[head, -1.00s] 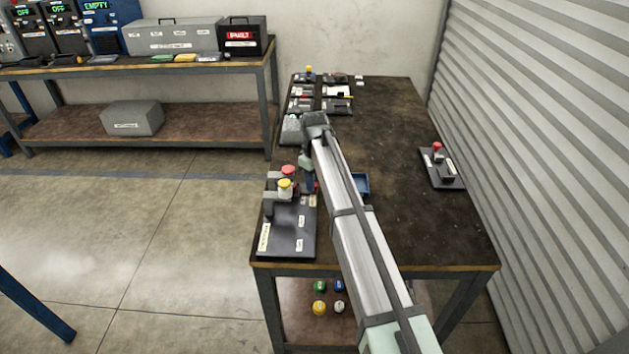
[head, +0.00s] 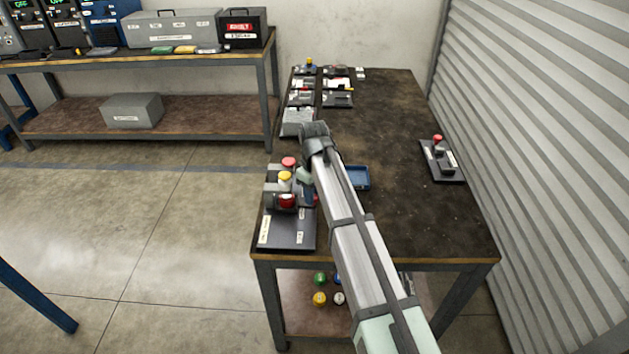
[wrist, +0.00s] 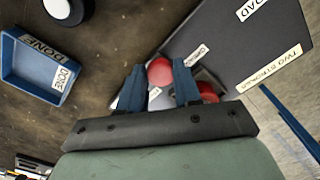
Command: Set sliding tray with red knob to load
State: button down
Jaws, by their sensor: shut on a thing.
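The dark base plate (head: 285,236) of the station lies at the table's left front edge, and its bare part and labels show in the wrist view (wrist: 232,42). My gripper (wrist: 160,84) is closed on a red knob (wrist: 160,72), whose round top shows between the blue fingers. In the head view my gripper (head: 308,196) is low at the plate's right side, and the arm hides part of the station. A second red part (wrist: 208,91) shows beside the right finger. A red round part (head: 286,201) sits in front of a yellow knob (head: 285,176). The tray itself is mostly hidden.
A blue tray labelled DONE (wrist: 35,65) lies close by, partly behind my arm in the head view. Another red-knobbed device (head: 440,160) stands at the table's right edge. Several small devices (head: 320,88) fill the far left. The middle right is clear.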

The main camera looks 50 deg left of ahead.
jog(key=s+d, duration=0.6)
jog(key=shift+s+d, duration=0.35)
jog(key=shift+d, duration=0.05)
jog(key=c, duration=0.8)
grip_release()
jog(key=shift+a+r, duration=0.1)
jog(key=shift+r, duration=0.55)
notch_tip(320, 180, up, 12)
jog(key=shift+r, duration=0.25)
